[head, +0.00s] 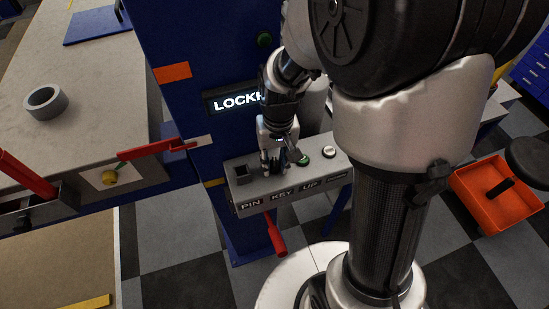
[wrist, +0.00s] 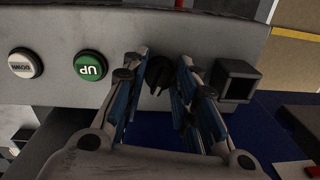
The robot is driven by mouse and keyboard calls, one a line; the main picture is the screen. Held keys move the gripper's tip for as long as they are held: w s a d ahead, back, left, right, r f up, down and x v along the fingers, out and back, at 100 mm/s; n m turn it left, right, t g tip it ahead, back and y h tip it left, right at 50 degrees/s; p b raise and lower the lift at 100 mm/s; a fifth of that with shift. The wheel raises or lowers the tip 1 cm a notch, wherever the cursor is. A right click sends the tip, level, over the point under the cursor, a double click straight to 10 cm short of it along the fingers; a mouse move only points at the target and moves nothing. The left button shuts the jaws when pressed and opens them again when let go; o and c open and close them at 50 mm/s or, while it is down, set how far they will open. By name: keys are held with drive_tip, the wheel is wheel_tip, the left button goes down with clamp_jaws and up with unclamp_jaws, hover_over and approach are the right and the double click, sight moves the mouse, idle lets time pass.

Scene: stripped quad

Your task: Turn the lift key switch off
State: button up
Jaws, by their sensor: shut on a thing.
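The lift key switch (wrist: 159,77) is a small black knob on the grey control panel (wrist: 45,35), in the middle of the wrist view. My gripper (wrist: 163,66) is shut on it, with one finger on each side. In the head view my gripper (head: 275,168) reaches down to the panel (head: 262,190) above the label KEY and mostly hides the switch. The wrist view shows the knob's pointer, but I cannot tell which setting it marks.
A green UP button (wrist: 90,66) and a white DOWN button (wrist: 25,63) lie to one side of the switch. A square black PIN socket (wrist: 237,82) lies close on the other. A red lever (head: 275,236) hangs below the panel. A lit sign (head: 232,103) stands behind.

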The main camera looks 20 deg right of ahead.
drive_tip(key=shift+n, duration=1.9)
drive_tip(key=shift+p, duration=0.3)
drive_tip(key=o, duration=1)
drive_tip(key=shift+o, duration=0.2)
